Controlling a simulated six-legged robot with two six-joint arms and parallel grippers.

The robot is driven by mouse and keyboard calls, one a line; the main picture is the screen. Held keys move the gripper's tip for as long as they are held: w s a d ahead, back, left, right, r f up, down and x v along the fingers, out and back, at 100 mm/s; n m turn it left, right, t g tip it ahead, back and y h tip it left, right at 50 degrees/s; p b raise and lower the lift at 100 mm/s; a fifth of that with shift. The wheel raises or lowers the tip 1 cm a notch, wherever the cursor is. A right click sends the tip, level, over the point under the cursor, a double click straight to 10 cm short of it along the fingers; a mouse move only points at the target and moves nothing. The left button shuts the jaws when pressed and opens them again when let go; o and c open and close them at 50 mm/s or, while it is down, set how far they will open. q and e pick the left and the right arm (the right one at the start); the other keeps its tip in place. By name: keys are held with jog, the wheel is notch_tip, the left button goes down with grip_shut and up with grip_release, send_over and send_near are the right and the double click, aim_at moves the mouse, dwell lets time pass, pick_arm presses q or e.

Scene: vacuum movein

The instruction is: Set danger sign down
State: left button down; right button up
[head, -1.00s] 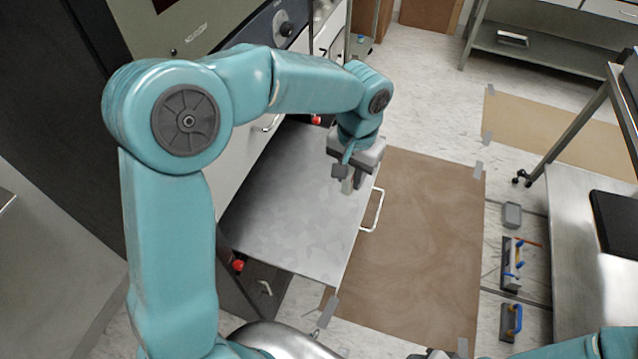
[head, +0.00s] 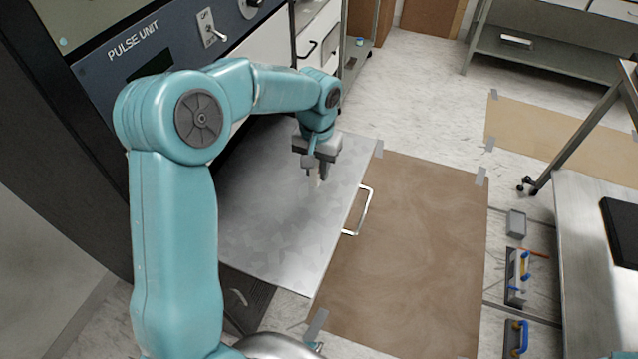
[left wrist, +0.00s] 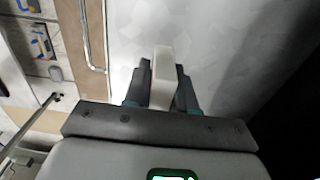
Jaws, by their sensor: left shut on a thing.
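My left gripper (head: 317,175) hangs over the grey metal panel (head: 260,225), which sticks out from the dark cabinet. In the left wrist view its two dark fingers (left wrist: 164,88) are shut on a pale, narrow piece (left wrist: 164,68). The piece points away from the palm, with the grey panel behind it. No lettering shows on it, so I cannot tell whether it is the danger sign. In the head view the piece is mostly hidden by the fingers, and I cannot tell whether it touches the panel. My right gripper is not in view.
A metal handle (head: 360,212) is on the panel's right edge. A brown taped mat (head: 410,250) lies on the floor beside it. The cabinet (head: 100,75) reads PULSE UNIT. Trowel-like tools (head: 517,278) lie at right near a steel table (head: 590,300).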

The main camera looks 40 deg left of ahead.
pick_arm(q)
jog(key=shift+s+d+f, duration=0.15)
jog(key=shift+d+f, duration=0.05)
jog(key=shift+f, duration=2.6)
jog(key=shift+f, duration=0.1)
jog(key=shift+f, duration=0.2)
jog(key=c, duration=0.9)
grip_release()
jog(key=shift+r, duration=0.1)
jog(key=shift+c, duration=0.2)
notch_tip(320, 180, up, 12)
jog(key=shift+r, duration=0.2)
